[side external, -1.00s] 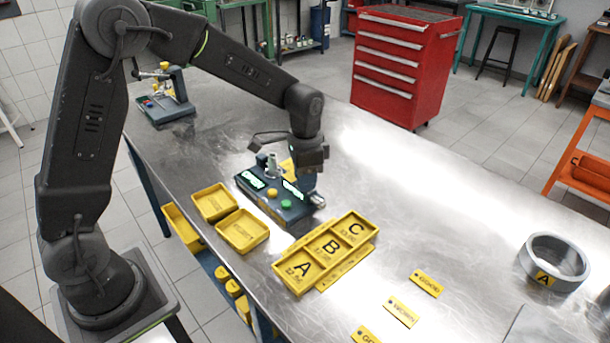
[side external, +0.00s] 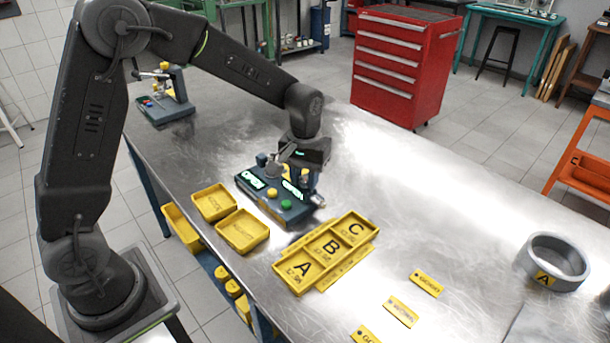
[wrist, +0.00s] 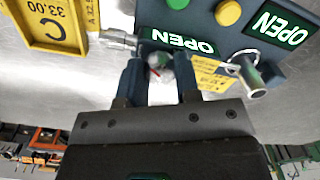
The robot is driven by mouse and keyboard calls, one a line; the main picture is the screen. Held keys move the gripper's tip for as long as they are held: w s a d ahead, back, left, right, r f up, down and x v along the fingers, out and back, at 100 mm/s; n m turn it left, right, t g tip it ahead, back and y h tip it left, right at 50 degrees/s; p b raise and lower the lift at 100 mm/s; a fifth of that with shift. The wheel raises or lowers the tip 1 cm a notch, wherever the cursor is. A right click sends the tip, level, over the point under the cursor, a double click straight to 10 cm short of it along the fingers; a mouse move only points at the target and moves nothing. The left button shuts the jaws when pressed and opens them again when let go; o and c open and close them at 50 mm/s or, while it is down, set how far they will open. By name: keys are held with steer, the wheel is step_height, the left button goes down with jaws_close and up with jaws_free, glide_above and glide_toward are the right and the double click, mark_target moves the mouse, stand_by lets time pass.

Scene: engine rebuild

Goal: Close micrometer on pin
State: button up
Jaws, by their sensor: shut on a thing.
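The micrometer station (side external: 262,199) is a dark blue block with two lit OPEN displays and a green and a yellow button. In the wrist view the station (wrist: 215,30) is at the top. A silver barrel (wrist: 115,38) sticks out of its left side. My gripper (wrist: 158,75) is at the station's edge beside one OPEN display. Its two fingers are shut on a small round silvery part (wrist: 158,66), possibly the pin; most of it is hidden. In the side view my gripper (side external: 306,178) is low over the station's far right.
A yellow A/B/C tray (side external: 281,267) lies in front of the station. Two small yellow trays (side external: 262,240) are at its left. A grey ring (side external: 572,281) marked A and yellow labels are at the right. The steel table (side external: 420,190) is clear behind them.

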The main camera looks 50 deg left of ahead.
mark_target(305, 178)
steer(key=n, duration=0.3)
steer(key=shift+n, duration=2.1)
steer(key=o, duration=0.9)
step_height(305, 178, up, 14)
steer(key=shift+f, duration=0.1)
